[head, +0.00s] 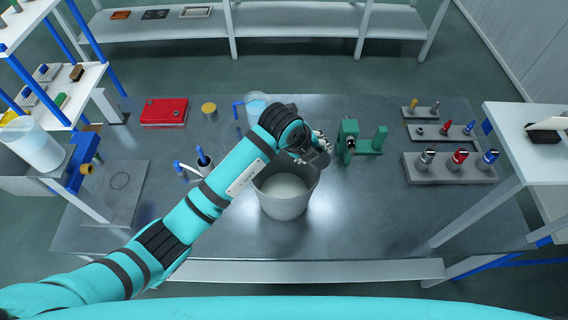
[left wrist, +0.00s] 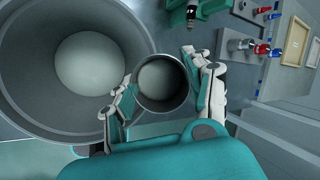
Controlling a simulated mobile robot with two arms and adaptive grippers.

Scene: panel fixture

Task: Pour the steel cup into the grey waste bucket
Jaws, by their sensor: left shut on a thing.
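The grey waste bucket (head: 284,208) stands on the steel bench in front of me, with pale grey contents in the bottom. It fills the left of the left wrist view (left wrist: 30,105). My left gripper (head: 313,149) is over the bucket's far right rim in the head view. In the left wrist view its fingers (left wrist: 164,92) are shut on the steel cup (left wrist: 166,104), one on each side. The cup's mouth faces the wrist camera and its inside shows a pale surface. I cannot tell its exact tilt. My right gripper is in neither view.
A green fixture (head: 357,142) stands right of the bucket. Grey holders with coloured plugs (head: 450,168) are farther right. A red case (head: 164,112) and a yellow-topped tin (head: 209,109) lie at the back left. The bench front right of the bucket is clear.

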